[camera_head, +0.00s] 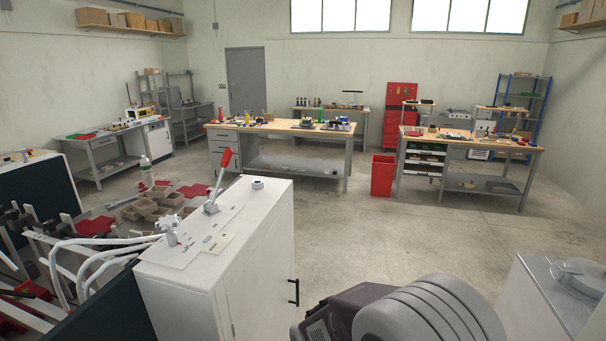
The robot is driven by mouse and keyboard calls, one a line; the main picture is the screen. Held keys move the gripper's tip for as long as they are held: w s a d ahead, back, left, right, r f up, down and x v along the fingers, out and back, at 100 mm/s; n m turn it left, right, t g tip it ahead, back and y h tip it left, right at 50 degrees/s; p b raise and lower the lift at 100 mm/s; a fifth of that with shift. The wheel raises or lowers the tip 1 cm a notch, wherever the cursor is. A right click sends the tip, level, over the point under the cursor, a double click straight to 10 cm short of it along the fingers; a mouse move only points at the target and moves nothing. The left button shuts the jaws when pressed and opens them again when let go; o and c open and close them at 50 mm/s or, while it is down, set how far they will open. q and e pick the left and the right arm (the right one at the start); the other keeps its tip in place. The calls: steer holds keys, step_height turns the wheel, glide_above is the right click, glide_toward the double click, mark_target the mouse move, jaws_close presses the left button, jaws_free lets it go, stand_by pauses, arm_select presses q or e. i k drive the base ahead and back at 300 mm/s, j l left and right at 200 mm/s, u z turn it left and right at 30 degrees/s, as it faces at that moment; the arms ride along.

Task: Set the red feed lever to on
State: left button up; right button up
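The red feed lever (224,160) stands on top of a white cabinet (258,250) at the left centre. It has a red grip on a grey shaft that rises from a grey base on the top plate, leaning slightly to the right. A small label plate (219,243) lies in front of it, but its writing is too small to read, so I cannot tell which setting the lever is at. Neither of my grippers shows in this view, and nothing touches the lever.
A grey star-shaped knob (168,227) with white hoses and a small round grey fitting (258,183) sit on the cabinet top. Open floor (345,235) lies behind, before workbenches and a red bin (382,176).

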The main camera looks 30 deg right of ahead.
mark_target(229, 153)
steer(key=z, duration=0.35)
steer(key=i+l+u, duration=0.2)
steer(key=l+u, duration=0.3)
steer(key=i+l+u, duration=0.15)
steer(key=l+u, duration=1.25)
steer(key=l, duration=0.15)
steer(key=k+l+u, duration=0.15)
steer(key=l+u, duration=0.35)
